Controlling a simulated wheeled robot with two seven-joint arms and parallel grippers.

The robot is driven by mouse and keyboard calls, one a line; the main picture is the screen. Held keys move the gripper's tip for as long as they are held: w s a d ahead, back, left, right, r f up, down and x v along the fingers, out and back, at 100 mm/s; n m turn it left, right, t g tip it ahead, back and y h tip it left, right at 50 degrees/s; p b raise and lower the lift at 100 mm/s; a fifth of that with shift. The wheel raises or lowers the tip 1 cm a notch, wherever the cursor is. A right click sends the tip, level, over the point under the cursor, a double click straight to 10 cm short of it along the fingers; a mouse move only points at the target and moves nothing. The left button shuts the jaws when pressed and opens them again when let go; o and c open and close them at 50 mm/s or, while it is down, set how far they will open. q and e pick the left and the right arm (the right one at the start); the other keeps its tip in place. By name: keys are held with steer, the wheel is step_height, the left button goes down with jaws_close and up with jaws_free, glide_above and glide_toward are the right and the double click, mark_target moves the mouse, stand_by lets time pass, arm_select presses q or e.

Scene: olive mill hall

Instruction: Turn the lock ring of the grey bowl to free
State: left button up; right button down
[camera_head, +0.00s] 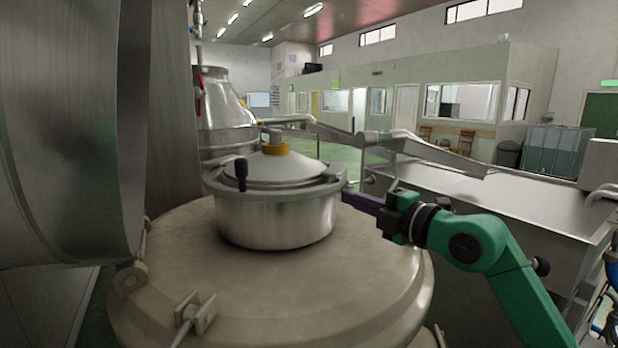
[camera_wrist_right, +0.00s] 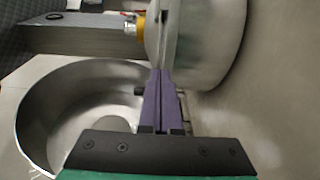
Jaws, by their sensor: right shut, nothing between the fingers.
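The grey bowl (camera_head: 278,222) is a round metal vessel on top of a broad domed machine body. A metal lock ring (camera_head: 285,187) runs around its rim, under a shallow conical lid (camera_head: 272,166) with a yellow collar. A black-gripped handle (camera_head: 241,174) stands on the near left of the ring. My right gripper (camera_head: 346,197) is at the right side of the bowl, close to the rim; I cannot tell if it touches. In the wrist view its purple fingers (camera_wrist_right: 161,75) are together and empty, beside the bowl (camera_wrist_right: 215,45). My left gripper is not in view.
A large steel cylinder (camera_head: 70,130) closes off the left. A long metal trough (camera_head: 480,195) lies on the right behind my arm. Another steel machine (camera_head: 222,110) stands behind the bowl. The domed body's top (camera_head: 270,285) is clear in front.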

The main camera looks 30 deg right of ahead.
arm_select(q)
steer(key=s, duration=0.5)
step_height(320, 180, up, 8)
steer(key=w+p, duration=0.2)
steer(key=p, duration=0.5)
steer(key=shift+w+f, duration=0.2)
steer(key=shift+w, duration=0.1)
arm_select(e)
steer(key=w+d, duration=0.2)
steer(key=w, duration=0.7)
steer(key=shift+w+d+r, duration=0.15)
steer(key=shift+w+r, duration=0.05)
steer(key=shift+r, duration=0.15)
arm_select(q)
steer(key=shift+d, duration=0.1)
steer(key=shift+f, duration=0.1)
